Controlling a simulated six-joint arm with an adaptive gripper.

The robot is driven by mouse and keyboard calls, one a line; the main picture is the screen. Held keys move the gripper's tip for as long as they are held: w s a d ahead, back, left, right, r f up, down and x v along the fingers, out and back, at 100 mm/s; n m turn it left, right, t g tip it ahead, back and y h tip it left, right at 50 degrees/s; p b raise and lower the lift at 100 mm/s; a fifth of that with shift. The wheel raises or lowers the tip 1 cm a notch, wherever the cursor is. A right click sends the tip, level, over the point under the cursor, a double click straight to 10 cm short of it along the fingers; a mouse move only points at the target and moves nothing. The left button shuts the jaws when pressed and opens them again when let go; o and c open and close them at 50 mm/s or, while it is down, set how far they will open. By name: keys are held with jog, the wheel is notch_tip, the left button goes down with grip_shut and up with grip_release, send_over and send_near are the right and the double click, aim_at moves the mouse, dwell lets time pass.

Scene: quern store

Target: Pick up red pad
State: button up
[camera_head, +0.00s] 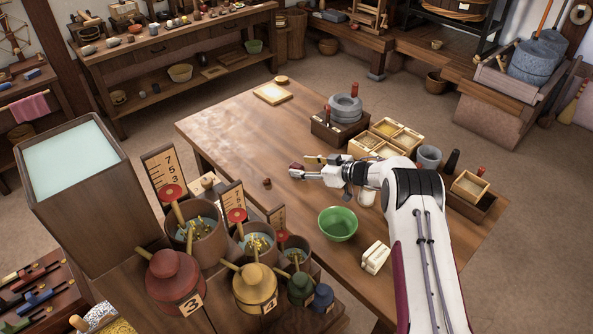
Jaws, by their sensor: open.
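My gripper (305,167) reaches left over the middle of the wooden table (235,125), and its jaws are open. A small dark red patch shows at its tip; I cannot tell whether it is part of the finger or a separate pad. I cannot make out a clear red pad lying on the table. Red round tops (171,191) show on the measuring pots at the front left, with another red top (237,215) to their right. A small brown peg-like piece (267,183) stands on the table left of my gripper.
A green bowl (338,224) and a white block (375,258) stand near the arm. A stone quern (345,107) and sectioned wooden trays (400,137) are behind it. Lidded jars, including a red one (175,280), crowd the front left. The table's left part is mostly clear.

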aim_at(300, 166)
jog(key=shift+w+a+f, duration=0.5)
jog(key=shift+f, duration=0.1)
jog(key=shift+x, duration=1.1)
jog(key=shift+c, duration=0.3)
jog(key=c, duration=1.1)
